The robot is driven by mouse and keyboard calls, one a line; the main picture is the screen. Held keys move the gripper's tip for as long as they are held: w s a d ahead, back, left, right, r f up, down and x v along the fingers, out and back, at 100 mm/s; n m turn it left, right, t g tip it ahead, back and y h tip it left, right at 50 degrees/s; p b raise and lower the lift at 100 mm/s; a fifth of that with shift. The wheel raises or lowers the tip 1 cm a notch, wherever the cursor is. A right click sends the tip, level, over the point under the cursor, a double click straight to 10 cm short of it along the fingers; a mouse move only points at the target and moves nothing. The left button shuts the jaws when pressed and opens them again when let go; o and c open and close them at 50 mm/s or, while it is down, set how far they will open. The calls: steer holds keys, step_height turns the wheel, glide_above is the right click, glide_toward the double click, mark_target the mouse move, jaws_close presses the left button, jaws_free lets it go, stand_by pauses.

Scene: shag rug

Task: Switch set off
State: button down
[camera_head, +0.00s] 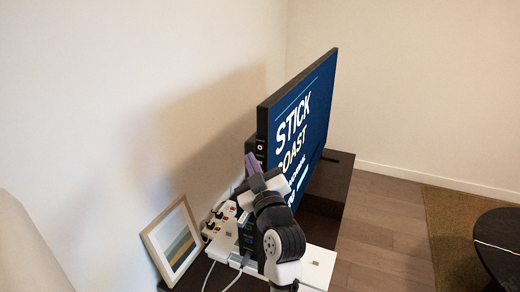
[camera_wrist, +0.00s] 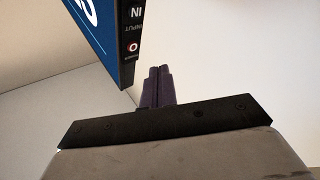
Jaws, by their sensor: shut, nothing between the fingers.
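A framed picture (camera_head: 172,240) leans at the wall on the left. A power strip with plugs (camera_head: 217,217) lies beside it. A white box (camera_head: 318,264) is in front of the set on the dark stand (camera_head: 338,178). A round black table (camera_head: 500,240) stands at the right.

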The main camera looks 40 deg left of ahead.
steer(key=shift+w+a+b, duration=0.15)
steer(key=shift+w+b, duration=0.05)
steer(key=shift+w, duration=0.5)
steer(key=shift+w+a+b, duration=0.15)
steer(key=shift+w, duration=0.5)
stand_by(1.1)
steer(key=shift+w+a, duration=0.1)
steer(key=shift+w, duration=0.3)
steer(key=shift+w+a+b, duration=0.1)
steer(key=shift+w+b, duration=0.25)
steer(key=shift+b, duration=0.15)
steer(key=shift+s, duration=0.1)
stand_by(0.5)
steer(key=shift+s+d, duration=0.2)
steer(key=shift+s, duration=0.45)
steer(key=shift+s, duration=0.1)
steer(key=s, duration=0.2)
steer(key=s+d, duration=0.1)
steer(key=s, duration=0.1)
steer(key=shift+s+d+p, duration=0.1)
steer(key=shift+s+p, duration=0.2)
steer(key=shift+s, duration=0.05)
